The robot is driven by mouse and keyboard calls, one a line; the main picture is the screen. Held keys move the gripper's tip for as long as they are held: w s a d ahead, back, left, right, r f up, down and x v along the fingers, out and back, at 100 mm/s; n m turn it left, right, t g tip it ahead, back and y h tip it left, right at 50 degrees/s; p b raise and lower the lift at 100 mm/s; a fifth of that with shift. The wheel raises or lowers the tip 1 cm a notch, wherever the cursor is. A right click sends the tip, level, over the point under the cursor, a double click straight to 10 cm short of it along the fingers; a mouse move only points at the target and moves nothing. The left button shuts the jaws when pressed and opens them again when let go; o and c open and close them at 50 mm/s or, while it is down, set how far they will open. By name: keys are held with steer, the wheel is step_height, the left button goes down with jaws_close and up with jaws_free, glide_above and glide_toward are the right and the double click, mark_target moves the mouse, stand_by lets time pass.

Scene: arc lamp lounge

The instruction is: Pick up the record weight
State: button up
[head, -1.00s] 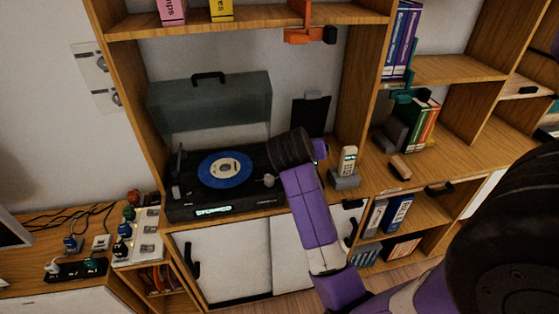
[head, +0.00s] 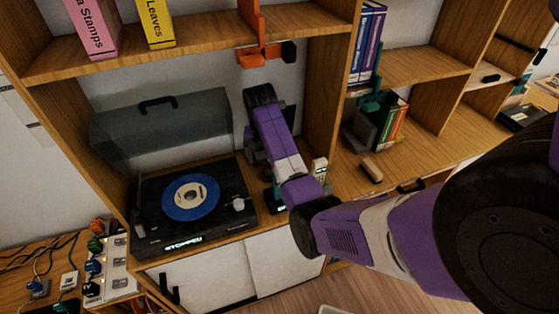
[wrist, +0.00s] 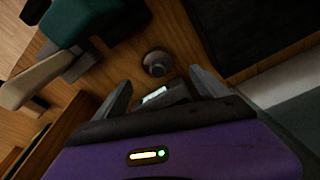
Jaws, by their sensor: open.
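In the wrist view a small round dark grey knob-shaped piece (wrist: 156,62), which looks like the record weight, stands on the wooden shelf top. My gripper (wrist: 160,78) is open, with its two fingers pointing towards this piece. The piece appears just ahead of the fingertips and roughly centred between them; nothing is held. In the head view my arm hides the gripper and this spot, right of the record player (head: 150,235). A blue record (head: 178,213) lies on the player.
An orange bracket (head: 265,56) hangs above.

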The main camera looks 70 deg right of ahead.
mark_target(268, 168)
steer(key=shift+d+f, duration=0.3)
steer(key=shift+f, duration=0.3)
steer(key=shift+s+d+f+p, duration=0.1)
steer(key=shift+d+f+p, duration=0.05)
steer(key=shift+f, duration=0.45)
steer(key=shift+d+f+p, duration=0.1)
steer(key=shift+f+p, duration=0.05)
steer(key=shift+f, duration=0.45)
steer(key=shift+d+f+p, duration=0.15)
steer(key=shift+f+p, duration=0.05)
steer(key=shift+f, duration=0.95)
steer(key=shift+d+f+p, duration=0.1)
steer(key=shift+f+p, duration=0.1)
steer(key=shift+f, duration=0.9)
steer(key=c, duration=1.7)
